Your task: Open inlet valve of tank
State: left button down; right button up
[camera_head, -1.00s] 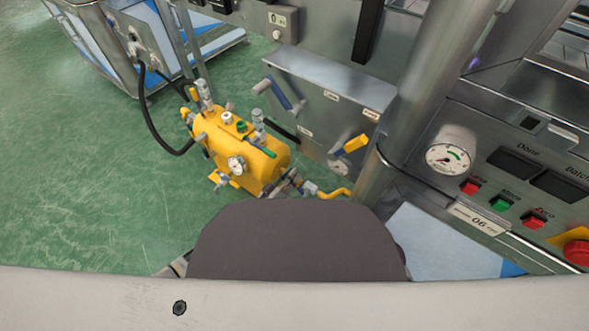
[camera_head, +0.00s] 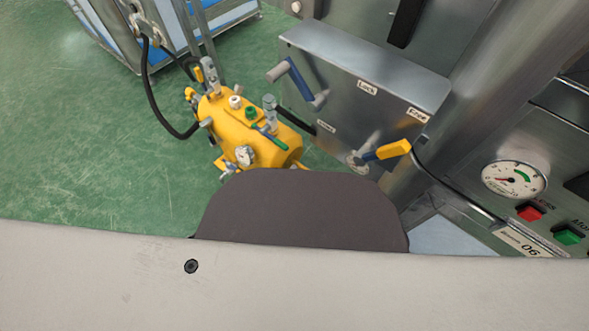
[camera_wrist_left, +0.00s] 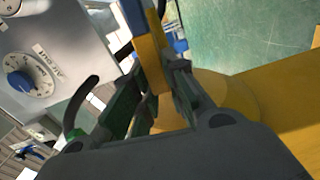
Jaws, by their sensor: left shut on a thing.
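The yellow tank (camera_head: 245,130) stands on the green floor in the head view, with fittings, a small gauge and a green-handled lever (camera_head: 270,138) on top. A valve with a yellow handle (camera_head: 392,149) sits on the grey metal panel to its right. I cannot tell which valve is the inlet valve. My left gripper (camera_wrist_left: 157,82) shows in the left wrist view, its fingers shut on a yellow bar (camera_wrist_left: 148,55). What the bar belongs to is unclear. Neither gripper shows in the head view, where my own body covers the foreground.
The panel carries a blue-handled crank (camera_head: 298,80). A gauge (camera_head: 514,179) and red and green buttons are at the right. A black hose (camera_head: 151,105) runs to the tank. A blue-centred dial (camera_wrist_left: 28,80) shows in the left wrist view. Floor left of the tank is clear.

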pick_arm(q)
jog(key=shift+f+n, duration=0.4)
jog(key=shift+f, duration=0.1)
jog(key=shift+f+b, duration=0.1)
jog(key=shift+b, duration=0.25)
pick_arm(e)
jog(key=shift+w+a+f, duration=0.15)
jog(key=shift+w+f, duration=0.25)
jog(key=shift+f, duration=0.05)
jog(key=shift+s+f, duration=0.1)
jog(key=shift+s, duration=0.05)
pick_arm(q)
jog(key=c, duration=1.4)
grip_release()
jog(key=shift+c, duration=0.2)
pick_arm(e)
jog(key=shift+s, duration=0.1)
pick_arm(q)
jog(key=shift+v, duration=6.05)
